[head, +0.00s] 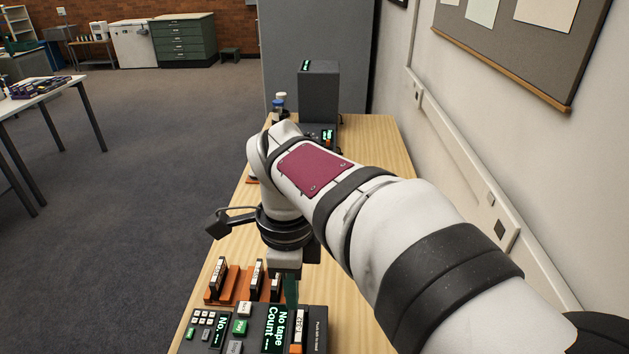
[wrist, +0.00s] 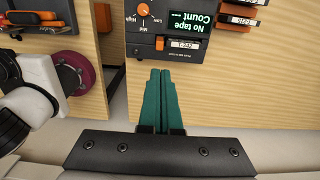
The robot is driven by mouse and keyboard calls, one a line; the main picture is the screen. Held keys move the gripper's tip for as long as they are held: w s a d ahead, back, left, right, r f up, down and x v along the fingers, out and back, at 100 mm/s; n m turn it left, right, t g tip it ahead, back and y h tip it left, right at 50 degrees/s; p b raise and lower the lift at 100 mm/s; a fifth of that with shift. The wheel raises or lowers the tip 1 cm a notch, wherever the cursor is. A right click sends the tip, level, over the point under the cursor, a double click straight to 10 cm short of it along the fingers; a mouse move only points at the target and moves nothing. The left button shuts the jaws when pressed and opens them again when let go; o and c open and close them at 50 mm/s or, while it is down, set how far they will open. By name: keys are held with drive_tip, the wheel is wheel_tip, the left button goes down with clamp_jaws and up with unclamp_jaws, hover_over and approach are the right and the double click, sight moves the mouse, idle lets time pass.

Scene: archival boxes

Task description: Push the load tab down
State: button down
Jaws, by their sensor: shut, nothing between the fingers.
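A dark tape device sits on the wooden bench, its screen (head: 278,328) reading "No tape Count" in the head view; the screen also shows in the wrist view (wrist: 189,21). An orange load tab (wrist: 160,43) is on the device beside a white-labelled tape cartridge (wrist: 184,45). In the head view the tab (head: 297,348) is at the bottom edge, by the words about pushing to load. My gripper (head: 291,300) is shut and empty, its green fingers together. In the wrist view its fingertips (wrist: 160,72) appear just below the tab in the picture; I cannot tell their height above it.
An orange rack (head: 236,285) with upright cartridges stands behind the device. A keypad (head: 209,328) with its own screen is at the left. A tall dark unit (head: 319,90) and small bottles (head: 280,103) stand at the bench's far end. The wall is at the right.

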sight(297, 348)
wheel_tip(297, 348, down, 14)
idle(0.5)
drive_tip(key=shift+f, duration=0.1)
drive_tip(key=shift+f, duration=1.7)
drive_tip(key=shift+s, duration=0.1)
wheel_tip(297, 348, up, 14)
drive_tip(key=shift+r, duration=0.2)
